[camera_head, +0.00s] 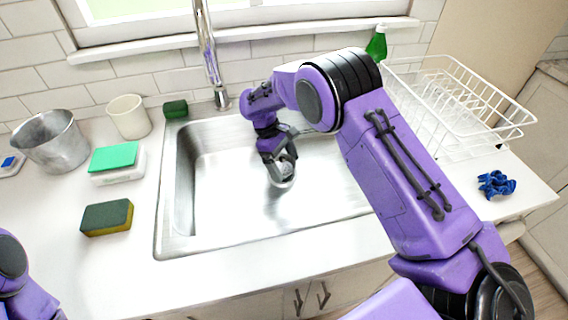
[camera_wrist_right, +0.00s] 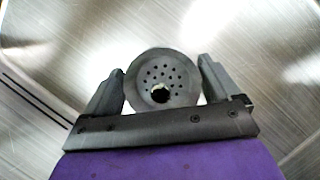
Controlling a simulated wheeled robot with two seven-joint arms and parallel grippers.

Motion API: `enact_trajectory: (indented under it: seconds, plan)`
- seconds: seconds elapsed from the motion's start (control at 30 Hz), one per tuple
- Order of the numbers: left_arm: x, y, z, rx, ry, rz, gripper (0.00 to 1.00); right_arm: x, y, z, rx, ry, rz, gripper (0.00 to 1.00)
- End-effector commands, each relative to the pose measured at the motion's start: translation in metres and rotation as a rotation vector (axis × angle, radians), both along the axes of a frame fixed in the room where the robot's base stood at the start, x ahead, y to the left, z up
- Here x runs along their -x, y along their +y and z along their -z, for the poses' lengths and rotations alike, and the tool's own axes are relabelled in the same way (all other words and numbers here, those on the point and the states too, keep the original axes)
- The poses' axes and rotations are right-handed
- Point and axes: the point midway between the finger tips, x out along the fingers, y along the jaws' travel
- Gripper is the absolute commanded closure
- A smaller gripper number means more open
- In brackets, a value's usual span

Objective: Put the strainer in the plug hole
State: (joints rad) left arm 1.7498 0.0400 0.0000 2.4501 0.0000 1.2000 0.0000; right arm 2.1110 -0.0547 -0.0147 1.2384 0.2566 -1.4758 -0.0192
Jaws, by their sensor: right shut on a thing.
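The sink (camera_head: 185,232) is a steel basin in the middle of the head view. My right gripper (camera_head: 280,172) reaches down into the basin and is shut on the strainer (camera_head: 283,181). In the right wrist view, the strainer (camera_wrist_right: 162,76) is a round grey metal disc with small holes and a dark centre, held between the two fingers of my right gripper (camera_wrist_right: 161,88). Brushed steel fills the background there. I cannot make out the plug hole in either view; the gripper and strainer may cover it. Only part of my left arm shows at the lower left; its gripper is out of frame.
A tap (camera_head: 212,62) stands behind the basin. Left of it are a metal pot (camera_head: 50,142), a white cup (camera_head: 129,117) and sponges (camera_head: 107,217). A white dish rack (camera_head: 455,105) and a blue cloth (camera_head: 496,184) are on the right. The basin's left part is clear.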

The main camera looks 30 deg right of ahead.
Motion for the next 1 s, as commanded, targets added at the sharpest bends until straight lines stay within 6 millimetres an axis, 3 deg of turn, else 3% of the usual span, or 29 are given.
enact_trajectory:
  seconds: [0.13, 0.83, 0.87, 1.0]
  plan:
    - [0.0, 0.0, -0.005, 0.0, 0.0, 0.0, 0.49, 0.0, 0.0, 0.012, 0.001, -0.003, 0.0, 0.4]
    - [0.0, 0.0, -0.005, 0.0, 0.0, 0.0, 0.49, 0.0, 0.0, 0.024, 0.0, -0.002, 0.0, 0.4]
    - [0.0, 0.0, -0.005, 0.0, 0.0, 0.0, 0.49, 0.0, 0.0, 0.025, -0.001, -0.002, 0.0, 0.0]
    - [0.0, 0.0, -0.005, 0.0, 0.0, 0.0, 0.49, 0.0, 0.0, 0.025, -0.001, -0.001, 0.0, 0.0]
